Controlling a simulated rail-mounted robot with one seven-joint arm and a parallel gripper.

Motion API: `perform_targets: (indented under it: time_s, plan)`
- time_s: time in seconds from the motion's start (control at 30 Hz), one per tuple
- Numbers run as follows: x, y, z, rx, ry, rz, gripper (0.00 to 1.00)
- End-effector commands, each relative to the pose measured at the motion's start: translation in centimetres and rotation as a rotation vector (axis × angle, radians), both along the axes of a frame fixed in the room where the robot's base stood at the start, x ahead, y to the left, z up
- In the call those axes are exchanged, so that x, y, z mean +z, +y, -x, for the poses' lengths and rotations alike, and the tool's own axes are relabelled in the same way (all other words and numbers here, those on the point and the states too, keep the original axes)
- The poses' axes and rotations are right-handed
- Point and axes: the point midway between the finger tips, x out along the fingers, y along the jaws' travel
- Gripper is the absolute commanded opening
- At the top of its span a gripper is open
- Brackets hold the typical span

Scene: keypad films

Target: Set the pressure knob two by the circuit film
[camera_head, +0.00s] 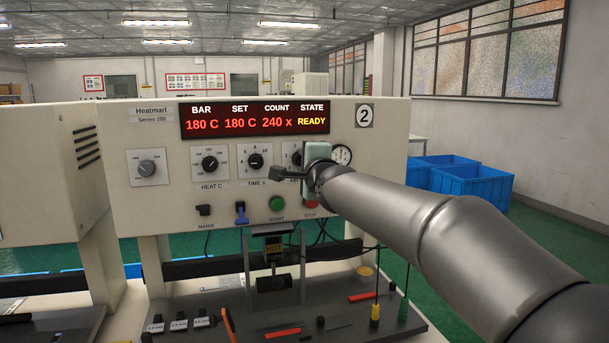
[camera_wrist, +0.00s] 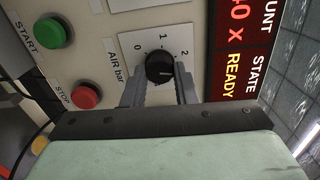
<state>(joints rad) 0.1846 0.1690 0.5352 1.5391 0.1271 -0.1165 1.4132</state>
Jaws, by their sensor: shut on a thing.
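The pressure knob is a black round knob on a white plate marked "AIR bar" with 0, 1 and 2. In the wrist view the knob (camera_wrist: 159,68) sits between the fingers of my gripper (camera_wrist: 160,88), which is shut on it. A pale line shows on the knob's face, but I cannot tell exactly what value it points to. In the head view my gripper (camera_head: 287,173) is at the panel and partly hides the knob (camera_head: 297,158). The machine (camera_head: 376,145) bears a "2" plate (camera_head: 365,116). I cannot make out the circuit film for certain.
The display (camera_head: 255,121) reads 180 C, 180 C, 240 x and READY. The green START button (camera_head: 277,204) and red STOP button (camera_head: 311,204) lie just below my gripper. A round gauge (camera_head: 342,155) is beside it. Heat (camera_head: 210,163) and time (camera_head: 255,161) knobs stand left.

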Motion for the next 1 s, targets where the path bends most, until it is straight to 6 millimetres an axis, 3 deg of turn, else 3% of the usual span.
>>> perform_targets:
  time_s: [0.5, 1.0]
  plan:
    - [-0.19, 0.08, 0.02, 0.001, 0.136, -0.402, 0.03]
    - [-0.16, 0.08, 0.02, 0.0, 0.185, -0.54, 0.03]
